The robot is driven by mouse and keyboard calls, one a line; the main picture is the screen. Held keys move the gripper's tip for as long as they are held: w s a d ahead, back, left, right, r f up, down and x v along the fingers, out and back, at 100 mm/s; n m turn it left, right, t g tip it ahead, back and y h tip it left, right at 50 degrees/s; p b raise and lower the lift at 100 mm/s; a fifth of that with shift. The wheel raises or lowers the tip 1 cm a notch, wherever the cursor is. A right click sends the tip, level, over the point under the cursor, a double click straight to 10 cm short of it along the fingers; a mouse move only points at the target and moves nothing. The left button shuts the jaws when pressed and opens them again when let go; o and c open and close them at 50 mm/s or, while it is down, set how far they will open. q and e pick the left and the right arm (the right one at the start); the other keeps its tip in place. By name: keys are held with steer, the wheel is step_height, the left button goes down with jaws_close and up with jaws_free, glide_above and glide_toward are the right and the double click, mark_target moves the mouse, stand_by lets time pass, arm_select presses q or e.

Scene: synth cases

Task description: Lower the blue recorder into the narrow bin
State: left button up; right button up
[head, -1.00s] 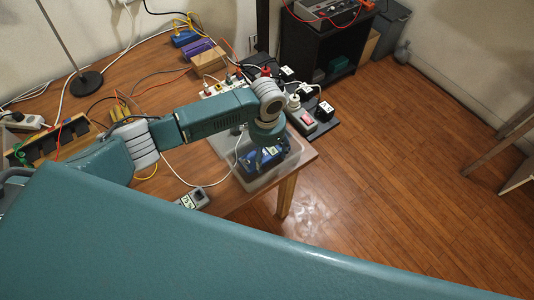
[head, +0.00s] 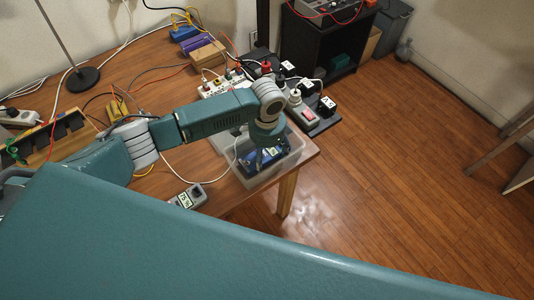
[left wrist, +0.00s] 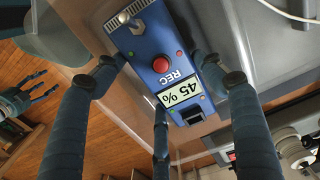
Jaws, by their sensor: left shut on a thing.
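The blue recorder (left wrist: 165,65) has a red button marked REC and a display reading 45 %. In the left wrist view it sits between the fingers of my left gripper (head: 267,152), which is shut on it. In the head view the recorder (head: 250,162) is inside the outline of the translucent bin (head: 294,163), at the table's front right corner. The gripper hides part of the recorder. I cannot tell whether it touches the bin floor. My right gripper (left wrist: 28,95) shows small at the left of the left wrist view, its fingers spread and empty.
Power strips with plugs (head: 312,117) stand right behind the bin. A grey meter (head: 188,196) with a cable lies left of the bin. A slotted wooden rack (head: 60,137), a lamp base (head: 84,80) and loose cables are farther left. Open floor lies right of the table.

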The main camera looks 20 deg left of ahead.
mark_target(267, 156)
arm_select(q)
steer(key=shift+f, duration=0.4)
arm_select(e)
steer(key=shift+d+f, duration=0.2)
steer(key=shift+d, duration=0.15)
arm_select(q)
steer(key=o, duration=1.3)
steer(key=shift+r, duration=0.1)
arm_select(e)
steer(key=shift+a, duration=0.1)
arm_select(q)
steer(key=shift+r, duration=0.3)
step_height(267, 156, up, 11)
steer(key=shift+r, duration=0.15)
